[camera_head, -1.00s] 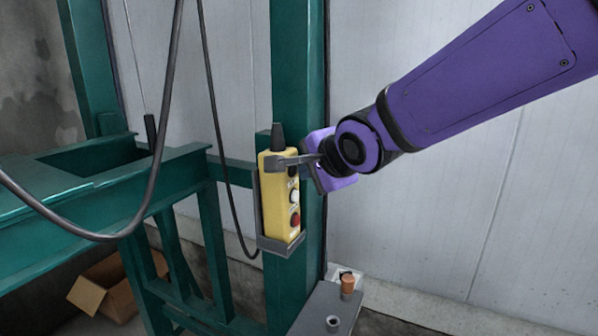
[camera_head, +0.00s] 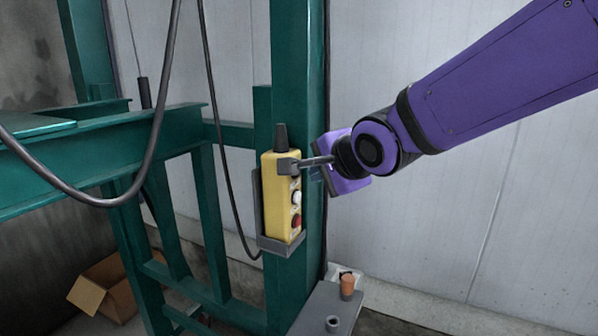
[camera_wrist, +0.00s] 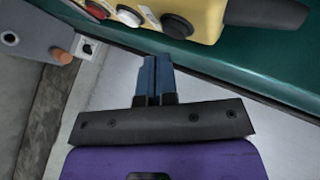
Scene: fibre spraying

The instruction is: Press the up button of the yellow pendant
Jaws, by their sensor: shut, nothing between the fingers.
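The yellow pendant (camera_head: 270,215) hangs upright in a grey holder on the green post, with a dark cable sleeve on top. Its white button (camera_head: 296,198) and red button (camera_head: 296,221) show; the upper part of its face is hidden behind my gripper (camera_head: 288,165). My gripper is shut and empty, its tips at the pendant's upper end. In the wrist view the closed blue fingers (camera_wrist: 155,65) point at the pendant (camera_wrist: 208,10), near its black button (camera_wrist: 177,25). I cannot tell whether the tips touch that button.
The green frame's horizontal beam (camera_head: 100,140) stands at the left, with a dark cable (camera_head: 155,130) looping in front of it. A cardboard box (camera_head: 108,283) lies on the floor below. Pale wall panels (camera_head: 450,220) lie behind.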

